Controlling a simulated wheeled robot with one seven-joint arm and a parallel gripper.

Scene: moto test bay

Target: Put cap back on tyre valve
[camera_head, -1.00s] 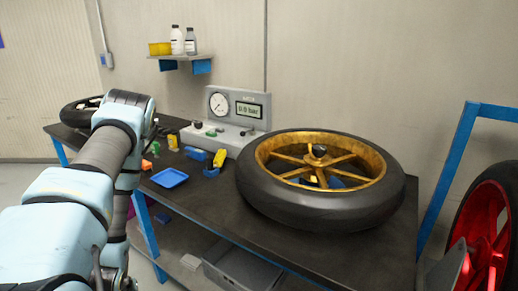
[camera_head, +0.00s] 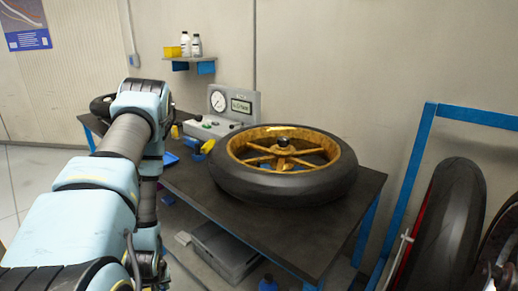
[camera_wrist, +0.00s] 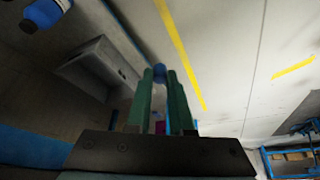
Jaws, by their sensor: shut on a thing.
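My gripper (camera_wrist: 160,76) shows in the wrist view with two green fingers shut on a small blue cap (camera_wrist: 159,71) at their tips. It hangs over the floor, apart from the wheel. In the head view my arm fills the left side and hides the gripper. The wheel, with its black tyre (camera_head: 285,184) and gold rim (camera_head: 238,150), lies flat on the dark workbench (camera_head: 335,215). The tyre valve is too small to make out.
A gauge box (camera_head: 241,106) stands behind the wheel's left side. A grey bin (camera_head: 225,252) is on the lower shelf; it also shows in the wrist view (camera_wrist: 98,66). A blue frame (camera_head: 408,175) and upright tyre (camera_head: 450,215) stand at right. Yellow lines mark the floor.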

